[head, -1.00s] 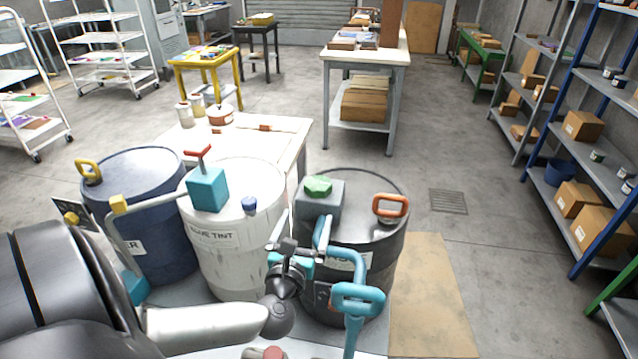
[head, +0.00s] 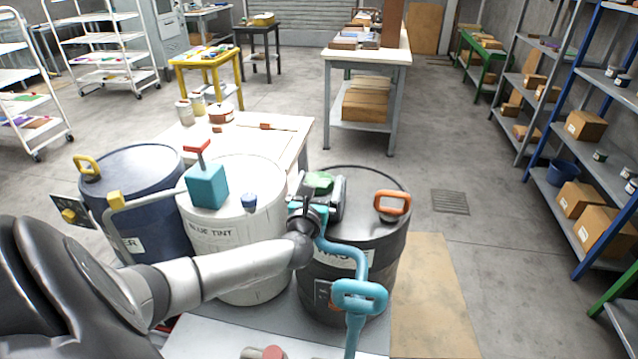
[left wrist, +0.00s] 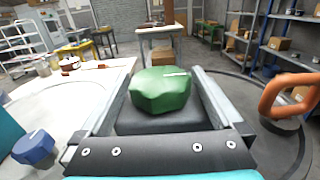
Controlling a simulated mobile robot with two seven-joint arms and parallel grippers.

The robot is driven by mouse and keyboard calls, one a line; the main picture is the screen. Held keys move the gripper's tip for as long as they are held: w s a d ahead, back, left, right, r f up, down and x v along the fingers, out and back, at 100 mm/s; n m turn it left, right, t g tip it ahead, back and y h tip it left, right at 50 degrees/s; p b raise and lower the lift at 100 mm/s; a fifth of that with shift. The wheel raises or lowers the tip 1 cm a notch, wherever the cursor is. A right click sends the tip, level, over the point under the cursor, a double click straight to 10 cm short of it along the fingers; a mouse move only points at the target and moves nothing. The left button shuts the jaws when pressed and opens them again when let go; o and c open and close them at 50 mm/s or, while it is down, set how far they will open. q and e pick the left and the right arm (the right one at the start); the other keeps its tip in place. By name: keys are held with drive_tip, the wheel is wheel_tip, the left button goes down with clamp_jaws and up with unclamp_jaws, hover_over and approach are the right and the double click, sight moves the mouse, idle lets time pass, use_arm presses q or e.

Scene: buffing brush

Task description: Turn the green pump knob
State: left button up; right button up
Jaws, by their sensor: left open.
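The green pump knob (head: 319,183) sits on top of a grey pump block on the black drum (head: 385,240). In the left wrist view the green knob (left wrist: 161,90) is faceted and lies between the two fingers of my left gripper (left wrist: 165,85). The fingers are apart, one on each side of the knob, with gaps visible. In the head view my left gripper (head: 322,198) reaches over the drum top and partly hides the knob and the block. My right gripper does not show.
An orange handle (head: 392,205) stands to the right on the same drum. A teal pipe with a looped handle (head: 359,296) rises in front. The white drum (head: 245,250) with a teal block (head: 206,185) and the blue drum (head: 140,180) stand to the left.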

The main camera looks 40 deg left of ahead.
use_arm(q)
drive_tip(key=c, duration=1.2)
